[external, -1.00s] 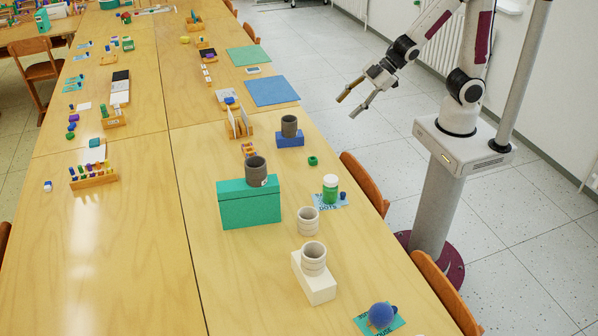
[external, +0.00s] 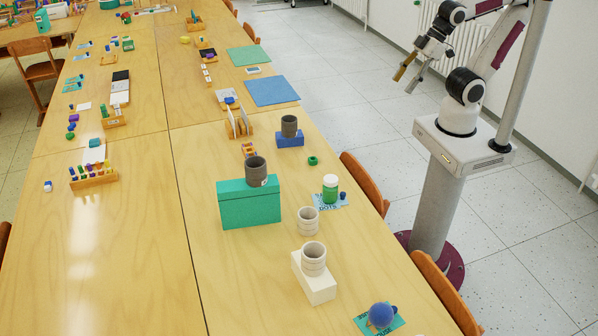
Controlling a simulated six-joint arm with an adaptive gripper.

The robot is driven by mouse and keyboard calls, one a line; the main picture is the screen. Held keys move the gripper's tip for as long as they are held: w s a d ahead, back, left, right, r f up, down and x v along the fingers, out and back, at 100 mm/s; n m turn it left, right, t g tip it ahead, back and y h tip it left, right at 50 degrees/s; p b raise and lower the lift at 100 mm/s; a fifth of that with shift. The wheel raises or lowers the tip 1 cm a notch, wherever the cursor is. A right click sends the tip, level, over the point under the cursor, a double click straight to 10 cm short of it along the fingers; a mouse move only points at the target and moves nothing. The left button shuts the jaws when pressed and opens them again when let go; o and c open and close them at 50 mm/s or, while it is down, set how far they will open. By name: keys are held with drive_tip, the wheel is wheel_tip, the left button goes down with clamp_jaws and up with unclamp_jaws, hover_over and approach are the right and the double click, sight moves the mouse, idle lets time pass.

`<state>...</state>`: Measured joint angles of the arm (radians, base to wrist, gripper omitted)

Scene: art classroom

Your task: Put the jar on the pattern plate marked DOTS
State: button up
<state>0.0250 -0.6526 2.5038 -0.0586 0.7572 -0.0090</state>
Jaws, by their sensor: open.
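A green jar with a white lid (external: 330,189) stands upright on the light blue plate marked DOTS (external: 327,206), near the table's right edge. A small dark blue piece (external: 343,196) is also on that plate, at the jar's right. The jar hides part of the plate. My gripper (external: 404,85) is open and empty, over the floor off the right side of the table. It is well apart from the jar and points down and to the left.
Around the jar are a pale cup (external: 308,221), another pale cup (external: 314,259) on a white block (external: 317,284), and a dark cup (external: 256,171) on a green box (external: 250,207). A green ring (external: 313,160) lies behind. Chairs (external: 364,184) line the right edge.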

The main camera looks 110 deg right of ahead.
drive_tip(key=shift+g+y, duration=0.3)
drive_tip(key=shift+s+a+r, duration=0.1)
drive_tip(key=shift+s+a, duration=0.2)
drive_tip(key=shift+s, duration=0.3)
drive_tip(key=shift+s+a+r, duration=0.1)
drive_tip(key=shift+s+a, duration=0.15)
drive_tip(key=shift+s, duration=0.4)
drive_tip(key=shift+s+a+r, duration=0.1)
drive_tip(key=shift+s+a, duration=0.2)
drive_tip(key=shift+s, duration=0.3)
